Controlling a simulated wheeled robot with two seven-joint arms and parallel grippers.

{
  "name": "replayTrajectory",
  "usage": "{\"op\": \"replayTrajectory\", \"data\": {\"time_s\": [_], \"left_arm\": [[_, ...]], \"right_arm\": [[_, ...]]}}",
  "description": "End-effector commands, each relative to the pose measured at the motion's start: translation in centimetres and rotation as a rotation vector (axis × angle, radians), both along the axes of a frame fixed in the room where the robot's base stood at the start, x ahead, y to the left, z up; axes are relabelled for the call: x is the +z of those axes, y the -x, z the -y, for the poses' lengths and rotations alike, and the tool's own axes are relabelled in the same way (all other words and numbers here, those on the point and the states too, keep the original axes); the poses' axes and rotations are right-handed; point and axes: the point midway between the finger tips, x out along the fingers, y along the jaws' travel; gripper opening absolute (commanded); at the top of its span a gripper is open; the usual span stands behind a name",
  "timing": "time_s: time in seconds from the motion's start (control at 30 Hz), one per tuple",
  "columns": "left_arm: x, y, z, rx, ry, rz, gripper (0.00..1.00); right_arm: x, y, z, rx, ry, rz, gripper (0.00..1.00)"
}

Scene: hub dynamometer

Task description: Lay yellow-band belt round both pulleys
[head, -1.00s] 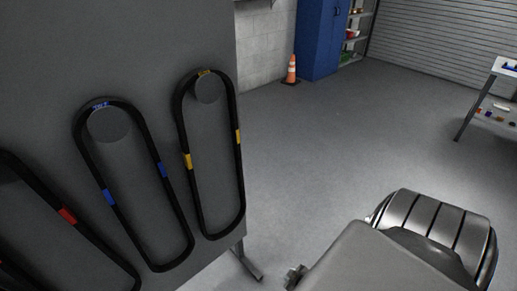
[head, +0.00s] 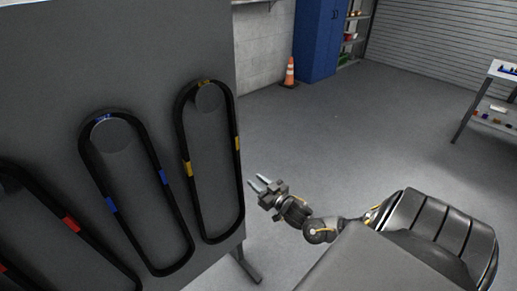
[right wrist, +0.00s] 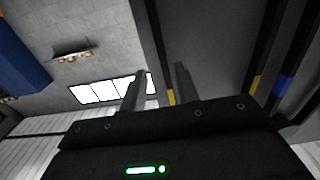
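The yellow-band belt (head: 239,180) is a black loop with yellow marks. It hangs from a round peg (head: 207,98) on the grey board in the head view. Part of it, with a yellow band (right wrist: 256,85), also shows in the right wrist view. My right gripper (head: 257,184) is just right of the belt's right run, apart from it in the picture. No pulleys are in view. My left gripper is not in view.
A blue-band belt (head: 152,150) and a red-band belt (head: 95,240) hang to the left on the same grey board (head: 130,45). A traffic cone (head: 290,73) and a blue cabinet (head: 317,40) stand behind. A white table (head: 503,69) is at far right. The floor between is clear.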

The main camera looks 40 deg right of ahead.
Motion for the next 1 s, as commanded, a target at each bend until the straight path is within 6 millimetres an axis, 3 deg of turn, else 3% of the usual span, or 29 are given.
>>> {"op": "replayTrajectory", "data": {"time_s": [0.7,1.0], "left_arm": [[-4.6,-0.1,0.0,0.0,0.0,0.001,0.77],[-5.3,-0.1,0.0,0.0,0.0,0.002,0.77]], "right_arm": [[-0.3,-8.1,0.2,-0.001,0.003,0.001,0.31],[-0.2,-10.6,0.3,-0.002,0.001,-0.001,0.31]]}}
